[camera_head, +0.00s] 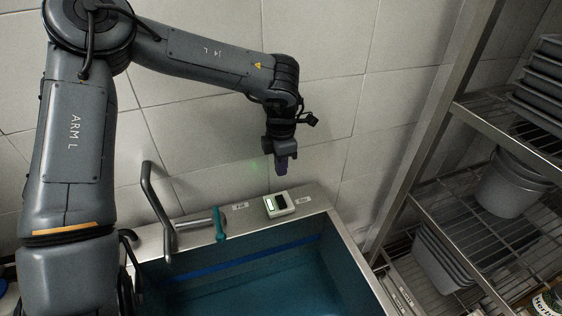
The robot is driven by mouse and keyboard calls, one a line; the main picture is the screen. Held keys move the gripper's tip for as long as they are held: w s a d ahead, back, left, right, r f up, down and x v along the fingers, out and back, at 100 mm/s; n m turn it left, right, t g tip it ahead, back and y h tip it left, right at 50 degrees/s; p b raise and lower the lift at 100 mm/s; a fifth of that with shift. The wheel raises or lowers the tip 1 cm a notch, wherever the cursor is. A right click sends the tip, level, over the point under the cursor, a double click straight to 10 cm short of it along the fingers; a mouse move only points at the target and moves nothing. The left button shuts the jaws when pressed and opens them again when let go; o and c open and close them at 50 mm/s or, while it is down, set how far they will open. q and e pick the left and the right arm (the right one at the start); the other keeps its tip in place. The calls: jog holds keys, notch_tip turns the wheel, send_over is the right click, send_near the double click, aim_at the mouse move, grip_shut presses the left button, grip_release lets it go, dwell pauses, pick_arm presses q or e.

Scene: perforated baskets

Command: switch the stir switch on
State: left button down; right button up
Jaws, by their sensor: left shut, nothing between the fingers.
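A small pale switch box with a dark rocker and a light green patch, the likely stir switch (279,204), sits on the back ledge of the sink, between two small labels too small to read. My left gripper (281,172) points down above the switch box, a little apart from it in the picture. My right gripper is not in view.
A metal basin (250,275) with blue liquid lies below the switch. A bent metal pipe (158,205) and a teal lever (219,226) stand left of the switch. A wire shelf rack (480,130) with grey tubs is at the right. A tiled wall stands behind.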

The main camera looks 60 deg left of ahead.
aim_at(283, 201)
pick_arm(q)
notch_tip(283, 201, down, 10)
jog(key=shift+r+b, duration=0.1)
jog(key=shift+b, duration=0.7)
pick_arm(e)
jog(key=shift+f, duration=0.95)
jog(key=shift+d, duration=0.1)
pick_arm(q)
jog(key=shift+s+a+r+h+p, duration=0.1)
jog(key=shift+a+h+p, duration=0.2)
jog(key=shift+p, duration=0.25)
jog(key=shift+w+d, duration=0.15)
jog(key=shift+w, duration=0.05)
jog(key=shift+f, duration=0.2)
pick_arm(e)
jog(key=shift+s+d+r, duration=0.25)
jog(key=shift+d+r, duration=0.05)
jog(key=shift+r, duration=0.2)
pick_arm(q)
jog(key=shift+d, duration=0.1)
jog(key=shift+s+d+r, duration=0.2)
jog(key=shift+d+r, duration=0.05)
jog(key=shift+d, duration=0.4)
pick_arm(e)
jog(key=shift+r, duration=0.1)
